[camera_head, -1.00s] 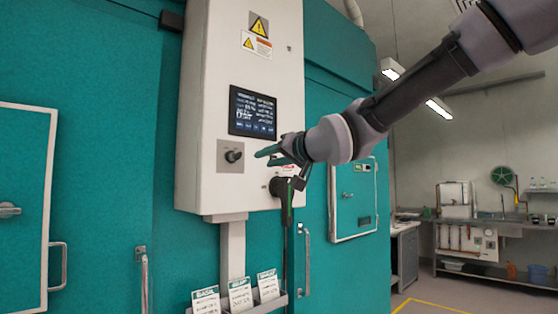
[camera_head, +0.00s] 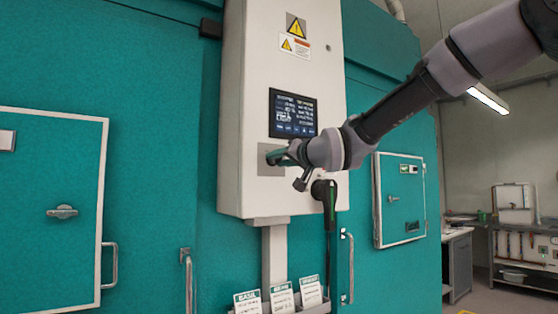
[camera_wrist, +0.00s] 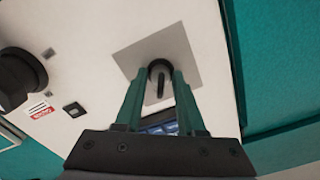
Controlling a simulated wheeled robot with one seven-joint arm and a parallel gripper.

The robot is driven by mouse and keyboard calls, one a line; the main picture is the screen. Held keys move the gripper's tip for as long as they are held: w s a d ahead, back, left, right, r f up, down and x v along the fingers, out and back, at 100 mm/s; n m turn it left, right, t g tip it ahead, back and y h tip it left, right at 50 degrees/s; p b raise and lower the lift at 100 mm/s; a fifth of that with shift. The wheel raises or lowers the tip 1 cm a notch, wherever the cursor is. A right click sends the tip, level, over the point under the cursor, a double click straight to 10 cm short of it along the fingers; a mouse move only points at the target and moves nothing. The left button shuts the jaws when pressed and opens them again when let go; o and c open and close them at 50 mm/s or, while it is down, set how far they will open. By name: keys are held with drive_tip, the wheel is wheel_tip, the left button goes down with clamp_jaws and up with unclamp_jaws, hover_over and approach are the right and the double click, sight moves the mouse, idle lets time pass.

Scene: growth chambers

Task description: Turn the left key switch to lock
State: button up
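The key switch shows in the wrist view as a dark round knob (camera_wrist: 160,78) with a raised bar, on a square grey plate (camera_wrist: 182,47). In the head view the plate (camera_head: 264,173) is on the white control cabinet's front, with the knob hidden behind my gripper (camera_head: 273,158). In the wrist view my gripper's (camera_wrist: 160,78) two green fingers are apart, one on each side of the knob. I cannot tell whether the fingers touch it.
A display screen (camera_head: 293,113) is just above the plate on the white cabinet (camera_head: 235,95). A black handheld device (camera_head: 326,195) hangs at lower right of the plate. Labelled cards (camera_head: 282,298) stand in a rack below. Teal chamber walls (camera_head: 160,140) flank the cabinet.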

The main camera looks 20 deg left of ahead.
drive_tip(key=shift+c, duration=0.3)
clamp_jaws()
drive_tip(key=n, duration=0.5)
drive_tip(key=shift+n, duration=0.4)
drive_tip(key=n, duration=0.6)
idle(0.5)
drive_tip(key=shift+o, duration=0.3)
unclamp_jaws()
